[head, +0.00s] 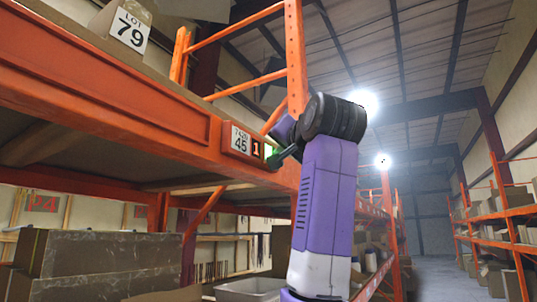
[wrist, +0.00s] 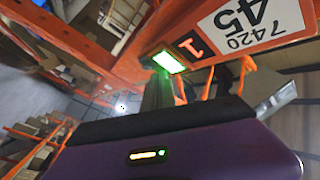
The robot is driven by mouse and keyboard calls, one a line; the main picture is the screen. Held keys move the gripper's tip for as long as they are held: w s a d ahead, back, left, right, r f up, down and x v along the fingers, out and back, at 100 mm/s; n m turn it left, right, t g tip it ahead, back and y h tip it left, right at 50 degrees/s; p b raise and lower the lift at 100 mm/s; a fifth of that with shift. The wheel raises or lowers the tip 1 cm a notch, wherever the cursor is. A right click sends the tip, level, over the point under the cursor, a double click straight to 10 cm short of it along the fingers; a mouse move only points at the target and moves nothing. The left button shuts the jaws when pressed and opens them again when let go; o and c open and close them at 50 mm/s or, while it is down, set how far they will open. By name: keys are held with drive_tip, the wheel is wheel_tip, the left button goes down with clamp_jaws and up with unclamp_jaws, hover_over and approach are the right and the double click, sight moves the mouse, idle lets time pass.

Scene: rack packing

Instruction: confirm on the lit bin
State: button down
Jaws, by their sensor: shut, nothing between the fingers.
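A pick light module (head: 256,149) with a red digit 1 sits on the orange rack beam, beside a white label (head: 241,140) reading 7420 45. Its button (head: 269,151) glows green at the right end. In the wrist view the lit green button (wrist: 168,62) is next to the display (wrist: 190,45), and the label (wrist: 250,22) shows rotated. My gripper (head: 274,162) is shut and empty, its tips right at the button's lower edge. In the wrist view the dark fingers (wrist: 158,92) reach up to the button. I cannot tell whether they touch it.
The orange beam (head: 110,90) runs along the left, with an orange upright (head: 296,60) just behind the module. A box marked LOT 79 (head: 130,30) stands above. Dark boxes (head: 110,254) and a grey tray (head: 250,288) are below. The aisle (head: 430,275) at right is clear.

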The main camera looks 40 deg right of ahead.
drive_tip(key=shift+w, duration=0.1)
drive_tip(key=shift+w+a, duration=0.15)
drive_tip(key=shift+w, duration=0.15)
drive_tip(key=shift+w+a, duration=0.15)
drive_tip(key=shift+w, duration=0.3)
idle(1.1)
drive_tip(key=shift+s, duration=0.1)
drive_tip(key=shift+s+d, duration=0.25)
drive_tip(key=shift+s, duration=0.45)
drive_tip(key=shift+b, duration=0.3)
drive_tip(key=shift+s+d+b, duration=0.25)
drive_tip(key=shift+s+d, duration=0.05)
drive_tip(key=shift+s, duration=0.5)
drive_tip(key=shift+s+d+b, duration=0.2)
drive_tip(key=shift+s+d, duration=0.1)
drive_tip(key=shift+s, duration=0.5)
drive_tip(key=shift+s+d+b, duration=0.25)
drive_tip(key=shift+s+d, duration=0.05)
drive_tip(key=shift+s, duration=0.5)
